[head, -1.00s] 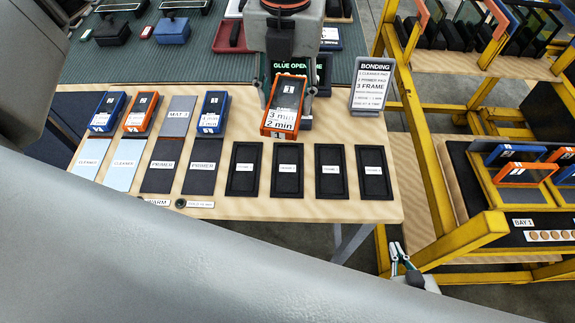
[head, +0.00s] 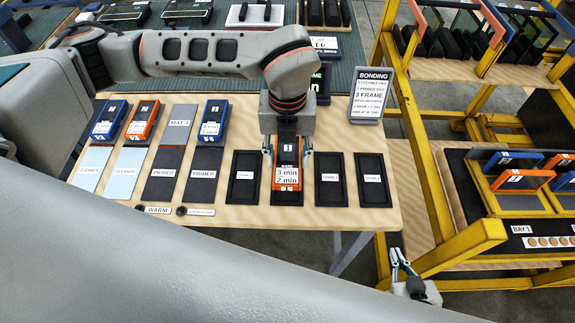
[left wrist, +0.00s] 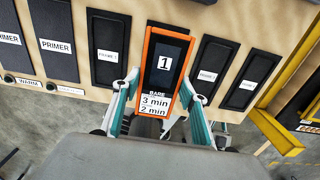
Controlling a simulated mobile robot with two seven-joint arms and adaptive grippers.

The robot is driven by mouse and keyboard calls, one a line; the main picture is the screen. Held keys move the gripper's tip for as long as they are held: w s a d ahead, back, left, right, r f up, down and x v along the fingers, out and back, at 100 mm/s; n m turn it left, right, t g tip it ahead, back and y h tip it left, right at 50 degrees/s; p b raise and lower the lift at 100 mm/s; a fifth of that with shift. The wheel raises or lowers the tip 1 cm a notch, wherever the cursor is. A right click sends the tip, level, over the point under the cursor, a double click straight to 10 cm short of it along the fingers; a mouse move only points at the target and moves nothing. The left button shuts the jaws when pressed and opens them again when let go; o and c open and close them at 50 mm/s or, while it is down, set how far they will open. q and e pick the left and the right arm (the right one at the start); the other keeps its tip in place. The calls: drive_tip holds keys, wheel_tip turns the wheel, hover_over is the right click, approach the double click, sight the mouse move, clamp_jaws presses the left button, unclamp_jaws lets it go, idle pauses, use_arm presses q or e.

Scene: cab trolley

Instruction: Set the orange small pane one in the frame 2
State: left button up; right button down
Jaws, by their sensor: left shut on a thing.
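The orange small pane one (head: 287,181) has an orange rim, a dark face and a label reading 1, with a tag showing "3 min" and "2 min". My left gripper (head: 287,155) is shut on it from above, a finger at each side. In the left wrist view the pane (left wrist: 163,82) sits between the gripper fingers (left wrist: 160,108). It is over the second dark frame from the left, frame 2 (left wrist: 170,26), hiding most of it; whether they touch cannot be told. My right gripper (head: 401,266) shows small beside the yellow rack, its jaw state unclear.
Other dark frames lie left (head: 243,190) and right (head: 331,192) of frame 2. Two blue panes and an orange pane (head: 141,122) lie on the pads at left. The bonding sign (head: 370,94) stands behind. A yellow rack (head: 425,150) stands right of the table (head: 225,213).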

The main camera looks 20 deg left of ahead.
sight(287, 168)
use_arm(q)
drive_tip(key=shift+f, duration=2.3)
drive_tip(key=shift+f, duration=0.2)
drive_tip(key=o, duration=1.4)
drive_tip(key=shift+c, duration=0.2)
drive_tip(key=shift+r, duration=0.1)
wheel_tip(287, 168, up, 11)
drive_tip(key=shift+r, duration=0.6)
drive_tip(key=shift+s, duration=0.1)
